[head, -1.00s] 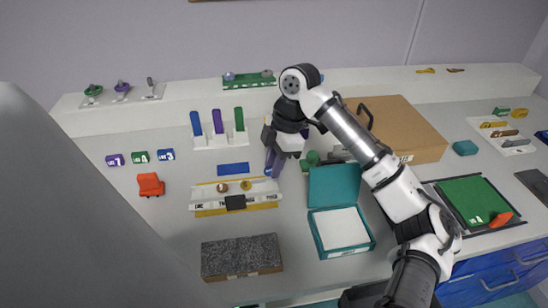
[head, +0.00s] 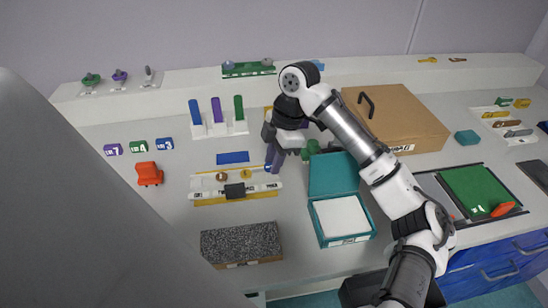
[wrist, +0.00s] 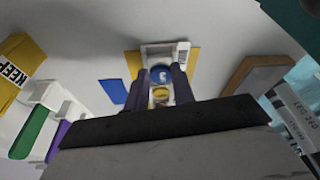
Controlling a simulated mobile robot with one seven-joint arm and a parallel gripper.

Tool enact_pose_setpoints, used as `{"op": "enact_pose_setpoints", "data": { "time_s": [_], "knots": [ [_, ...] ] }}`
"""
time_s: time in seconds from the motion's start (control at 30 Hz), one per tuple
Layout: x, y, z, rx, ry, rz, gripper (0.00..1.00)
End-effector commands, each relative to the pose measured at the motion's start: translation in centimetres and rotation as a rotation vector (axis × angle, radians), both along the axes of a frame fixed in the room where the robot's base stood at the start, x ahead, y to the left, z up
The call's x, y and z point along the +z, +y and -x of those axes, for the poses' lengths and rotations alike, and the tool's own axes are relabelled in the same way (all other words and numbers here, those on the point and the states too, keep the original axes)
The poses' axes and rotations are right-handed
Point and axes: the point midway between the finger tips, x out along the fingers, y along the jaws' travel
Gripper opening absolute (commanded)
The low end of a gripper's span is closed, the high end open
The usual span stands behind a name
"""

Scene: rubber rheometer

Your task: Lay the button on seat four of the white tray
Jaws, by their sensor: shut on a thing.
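The white tray (head: 208,190) is a long, narrow strip left of centre in the head view. Two gold round pieces (head: 221,176) and a black block (head: 235,190) are on or against it. My gripper (head: 271,166) points down at the tray's right end. In the wrist view its fingers (wrist: 160,78) are shut on a small blue round button (wrist: 162,74) with a white mark. A gold ring (wrist: 160,94) shows between the fingers, with part of the tray (wrist: 157,50) behind. The seat numbers cannot be read, and the gap below the button cannot be judged.
A blue plate (head: 232,157) lies behind the tray, and a rack with upright coloured bars (head: 218,130) stands further back. A dark speckled slab (head: 240,242) is in front. An open teal box (head: 340,220) and a cardboard box (head: 405,125) stand to the right.

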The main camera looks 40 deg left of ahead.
Motion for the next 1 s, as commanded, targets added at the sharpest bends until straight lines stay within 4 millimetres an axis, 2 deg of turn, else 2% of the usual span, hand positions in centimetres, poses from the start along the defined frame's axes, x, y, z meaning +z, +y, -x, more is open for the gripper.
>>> {"op": "enact_pose_setpoints", "data": {
  "time_s": [0.53, 0.57, 0.73, 1.0],
  "knots": [
    [-1.15, 0.0, 0.0, 0.0, 0.0, 0.0, 0.07],
    [-1.1, 0.0, 0.0, 0.0, -0.001, 0.0, 0.27],
    [-1.09, 0.0, 0.0, 0.0, -0.001, 0.0, 0.5],
    [-1.04, 0.0, -0.02, 0.0, 0.0, 0.0, 0.5]
  ]
}}
